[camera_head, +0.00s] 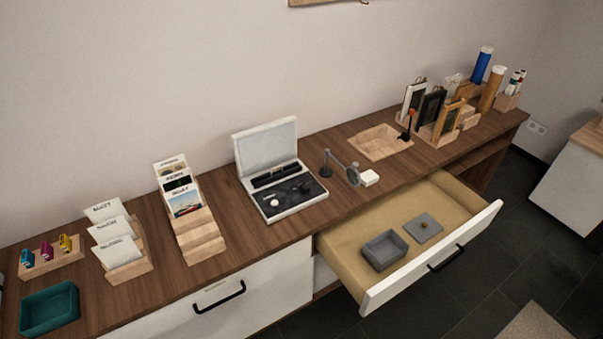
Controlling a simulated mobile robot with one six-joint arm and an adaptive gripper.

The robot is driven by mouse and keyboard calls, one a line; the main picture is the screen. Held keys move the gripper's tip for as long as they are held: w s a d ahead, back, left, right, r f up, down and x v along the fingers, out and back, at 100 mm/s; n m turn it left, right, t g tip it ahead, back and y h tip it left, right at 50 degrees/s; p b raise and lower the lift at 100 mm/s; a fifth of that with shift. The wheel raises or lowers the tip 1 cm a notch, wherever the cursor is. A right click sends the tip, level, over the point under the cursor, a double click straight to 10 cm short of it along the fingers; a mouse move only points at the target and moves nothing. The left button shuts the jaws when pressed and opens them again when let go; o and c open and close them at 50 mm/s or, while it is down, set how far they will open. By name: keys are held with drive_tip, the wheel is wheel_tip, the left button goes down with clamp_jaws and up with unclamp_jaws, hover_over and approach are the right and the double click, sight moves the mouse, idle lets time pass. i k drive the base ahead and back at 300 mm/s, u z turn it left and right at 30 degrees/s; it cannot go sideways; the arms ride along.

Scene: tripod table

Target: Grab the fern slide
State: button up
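No slide can be surely read as the fern one at this size. A stepped wooden rack (201,243) on the left half of the long wooden counter holds several upright picture cards, one behind another. The front card (185,204) has a blue and reddish picture. The middle card (178,182) shows a dark and green strip under a short label that I cannot read surely. The back card (170,163) is mostly hidden, with a yellowish picture edge. My gripper is not in view.
White labelled envelopes (117,252) stand in a wooden holder left of the rack, near a teal tray (49,309). An open white case (266,147) stands right of it. An open drawer (342,246) juts out, holding a grey box (384,250) and lid (423,229).

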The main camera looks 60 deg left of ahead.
sight(279, 168)
drive_tip(key=z, duration=0.95)
drive_tip(key=k, duration=1.6)
drive_tip(key=u, duration=1.55)
